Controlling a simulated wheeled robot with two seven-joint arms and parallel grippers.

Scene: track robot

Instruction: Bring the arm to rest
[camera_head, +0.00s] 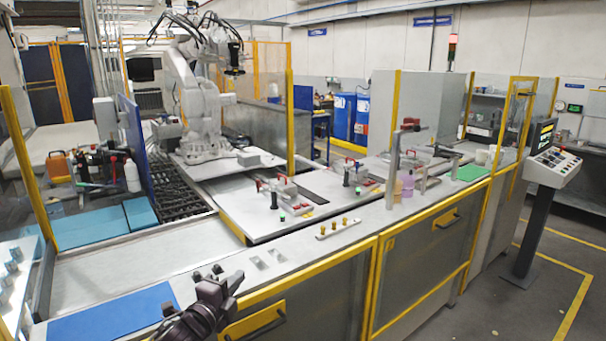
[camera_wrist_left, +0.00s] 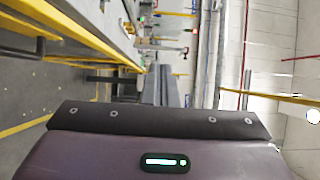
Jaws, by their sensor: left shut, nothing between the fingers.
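My left arm comes in at the bottom of the head view, and its dark gripper (camera_head: 220,287) is over the front edge of the long workbench (camera_head: 130,275). The gripper is shut and empty. It is just right of a blue mat (camera_head: 115,317) on the bench; I cannot tell whether it touches the bench top. In the left wrist view, the purple-brown gripper body (camera_wrist_left: 100,155) with a small lit green indicator fills the lower part, and its fingertips are not clear. My right gripper is not in view.
A white robot arm (camera_head: 195,100) stands behind the bench. Small yellow-topped pegs (camera_head: 333,228) and fixtures (camera_head: 285,190) stand on the bench top. A yellow handle (camera_head: 252,322) is on the bench front near my gripper. A control panel (camera_head: 553,163) stands at right. Open floor (camera_head: 480,310) lies right of the bench.

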